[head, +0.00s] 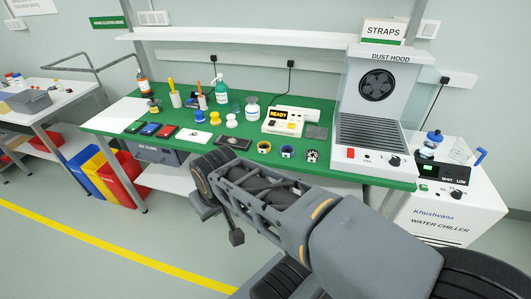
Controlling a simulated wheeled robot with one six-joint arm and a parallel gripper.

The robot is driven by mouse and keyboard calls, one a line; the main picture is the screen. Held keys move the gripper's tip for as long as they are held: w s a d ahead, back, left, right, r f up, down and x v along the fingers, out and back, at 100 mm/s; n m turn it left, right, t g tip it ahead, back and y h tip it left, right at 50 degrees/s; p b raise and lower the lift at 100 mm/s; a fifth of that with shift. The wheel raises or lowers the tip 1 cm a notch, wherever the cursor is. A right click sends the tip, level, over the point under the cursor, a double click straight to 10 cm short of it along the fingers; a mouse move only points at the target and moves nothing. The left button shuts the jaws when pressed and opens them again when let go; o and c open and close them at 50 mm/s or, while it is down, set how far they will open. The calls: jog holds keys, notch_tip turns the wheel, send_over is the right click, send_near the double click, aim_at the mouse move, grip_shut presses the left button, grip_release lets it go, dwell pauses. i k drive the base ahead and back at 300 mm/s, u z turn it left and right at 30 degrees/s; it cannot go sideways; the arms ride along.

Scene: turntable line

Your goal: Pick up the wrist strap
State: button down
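Three small ring-shaped bands lie in a row at the front of the green bench mat (342,171): a yellow and black band (264,148), a blue and dark band (288,152) and a black and white band (312,156). They look like wrist straps, but they are too small to tell for sure. A box labelled STRAPS (384,30) stands above the dust hood; its contents are hidden. My arm reaches across the lower picture in front of the bench, below the bands and apart from them. I cannot make out my gripper's fingers.
The dust hood (376,120) stands right of the bands, and the white device reading READY (288,121) stands behind them. Bottles, small pots and coloured flat cases fill the mat's left part. A water chiller (445,216) stands at right; bins (118,178) are below left.

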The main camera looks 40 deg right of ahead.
aim_at(263, 147)
jog(key=z, duration=0.75)
jog(key=i, duration=0.85)
jog(key=z, duration=2.9)
jog(key=k, duration=1.2)
jog(key=u, duration=2)
